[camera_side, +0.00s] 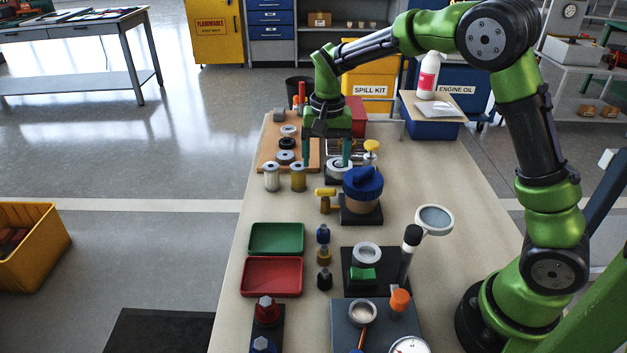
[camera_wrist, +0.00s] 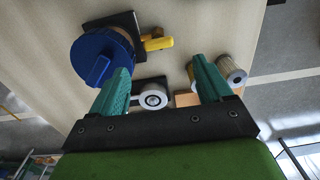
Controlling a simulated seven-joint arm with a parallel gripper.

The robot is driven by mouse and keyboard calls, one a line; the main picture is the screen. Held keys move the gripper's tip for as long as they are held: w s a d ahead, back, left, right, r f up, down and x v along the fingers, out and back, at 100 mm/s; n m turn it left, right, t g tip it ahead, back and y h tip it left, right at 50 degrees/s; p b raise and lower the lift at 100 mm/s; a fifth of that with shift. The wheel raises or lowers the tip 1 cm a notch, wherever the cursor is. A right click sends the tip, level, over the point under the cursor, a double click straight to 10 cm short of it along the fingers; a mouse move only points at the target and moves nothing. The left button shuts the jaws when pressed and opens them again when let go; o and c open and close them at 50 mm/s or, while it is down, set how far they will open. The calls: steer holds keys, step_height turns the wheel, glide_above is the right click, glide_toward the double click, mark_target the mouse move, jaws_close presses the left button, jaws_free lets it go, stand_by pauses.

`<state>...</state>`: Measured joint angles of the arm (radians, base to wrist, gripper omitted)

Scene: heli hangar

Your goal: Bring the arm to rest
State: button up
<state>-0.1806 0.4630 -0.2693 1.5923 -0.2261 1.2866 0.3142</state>
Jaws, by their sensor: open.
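My arm is green and black and reaches over the far half of the bench from its base at the right. My gripper (camera_side: 327,150) points down above the far part of the bench, near a wooden board. Its teal fingers are spread apart with nothing between them. In the wrist view, my gripper (camera_wrist: 165,85) shows both fingers apart, with a round metal ring part (camera_wrist: 153,97) visible beyond the gap. The same ring part (camera_side: 338,170) stands below the right finger in the side view. How far the fingertips are above it is hard to tell.
A blue-capped jar (camera_side: 363,188) stands close to my gripper, with yellow-handled valves beside it. Metal filter cylinders (camera_side: 271,178) stand to the left. A green tray (camera_side: 276,238) and a red tray (camera_side: 271,276) lie nearer. The bench's right side is fairly clear.

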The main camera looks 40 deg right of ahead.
steer(key=s+a+r+n+t, duration=0.1)
steer(key=s+r+t, duration=0.1)
steer(key=s, duration=0.5)
steer(key=s+a+r+n+t+y, duration=0.1)
steer(key=s+a+r+n+t, duration=0.1)
steer(key=s+r, duration=0.3)
steer(key=s+a+r+n+t+y, duration=0.1)
steer(key=s+r+n+t, duration=0.1)
steer(key=s, duration=0.7)
steer(key=shift+s+a+r+t, duration=0.15)
steer(key=shift+s+r+t, duration=0.25)
steer(key=shift+r, duration=0.45)
